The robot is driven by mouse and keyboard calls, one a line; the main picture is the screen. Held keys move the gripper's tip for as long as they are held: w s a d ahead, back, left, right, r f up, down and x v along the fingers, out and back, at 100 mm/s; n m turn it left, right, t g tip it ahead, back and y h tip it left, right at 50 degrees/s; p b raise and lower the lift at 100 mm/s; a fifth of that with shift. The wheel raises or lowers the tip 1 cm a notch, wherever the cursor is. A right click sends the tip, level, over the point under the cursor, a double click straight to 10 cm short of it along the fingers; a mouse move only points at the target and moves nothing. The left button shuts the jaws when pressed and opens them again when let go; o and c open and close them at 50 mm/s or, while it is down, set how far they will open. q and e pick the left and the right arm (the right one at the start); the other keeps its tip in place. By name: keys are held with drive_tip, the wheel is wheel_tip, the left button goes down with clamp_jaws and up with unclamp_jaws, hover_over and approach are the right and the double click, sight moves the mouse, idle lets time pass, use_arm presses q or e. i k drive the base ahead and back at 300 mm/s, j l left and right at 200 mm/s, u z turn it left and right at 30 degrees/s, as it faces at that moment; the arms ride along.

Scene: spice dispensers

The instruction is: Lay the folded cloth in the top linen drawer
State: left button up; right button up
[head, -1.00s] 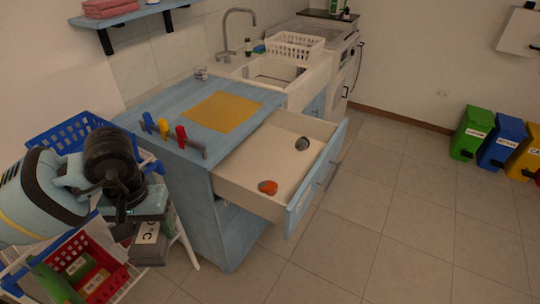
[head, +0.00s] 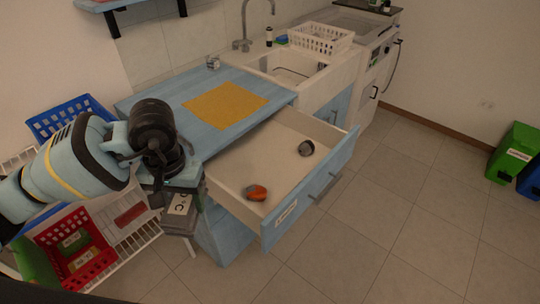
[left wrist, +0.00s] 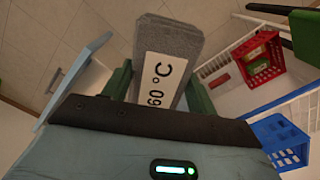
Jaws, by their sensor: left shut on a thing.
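My left gripper (head: 172,186) is shut on a grey folded cloth with a white "60 °C" label (head: 180,206). The cloth hangs just left of the pulled-out top drawer (head: 290,170), outside it. In the left wrist view the cloth (left wrist: 178,38) sits between the green fingers of the gripper (left wrist: 158,88). The drawer is open, with a pale inside and a blue front with a label. It holds an orange and grey item (head: 256,193) and a dark grey item (head: 306,148), with bare floor between them. My right gripper is not in view.
A yellow cloth (head: 225,104) lies flat on the blue cabinet top (head: 165,98). A sink and a white basket (head: 320,38) are behind. A blue crate (head: 70,118) and a red crate (head: 75,245) stand left, near my arm.

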sight(284, 173)
drive_tip(key=i+l, duration=0.65)
drive_tip(key=i+u, duration=0.1)
drive_tip(key=i, duration=0.35)
